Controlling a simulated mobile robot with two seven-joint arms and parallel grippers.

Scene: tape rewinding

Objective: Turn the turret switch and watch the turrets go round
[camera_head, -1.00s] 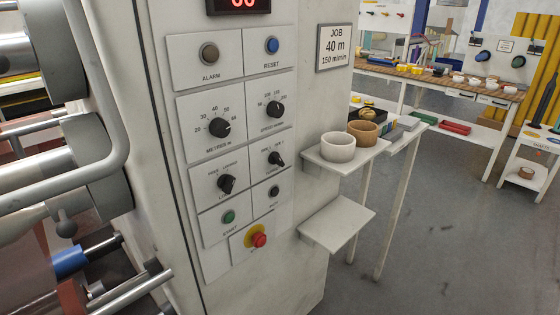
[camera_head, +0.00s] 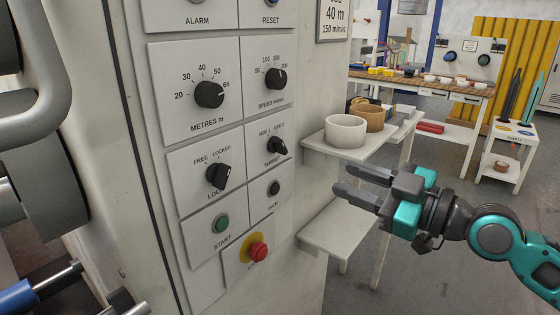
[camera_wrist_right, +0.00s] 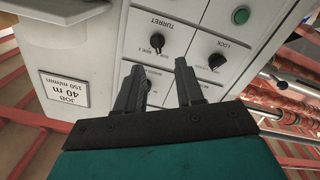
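The turret switch (camera_head: 277,147), a black knob with SIDE marks above it, is on the right column of the control panel. Its exact setting is too small to read. It also shows in the right wrist view (camera_wrist_right: 157,42). The black lock knob (camera_head: 217,175), marked FREE and LOCKED, is to its lower left. My right gripper (camera_head: 344,180) is open and empty, right of the panel and apart from it, its fingers pointing left. In the wrist view its fingers (camera_wrist_right: 160,66) point at the panel below the turret switch. Turret parts (camera_head: 48,150) show only partly at the left edge. My left gripper is out of view.
The red stop button (camera_head: 258,251), green start button (camera_head: 222,223) and dark inch button (camera_head: 274,188) are close below the knobs. Right of the panel, a shelf (camera_head: 316,146) holds a white ring (camera_head: 345,131) and a brown ring (camera_head: 376,117). A lower shelf (camera_head: 335,235) is empty.

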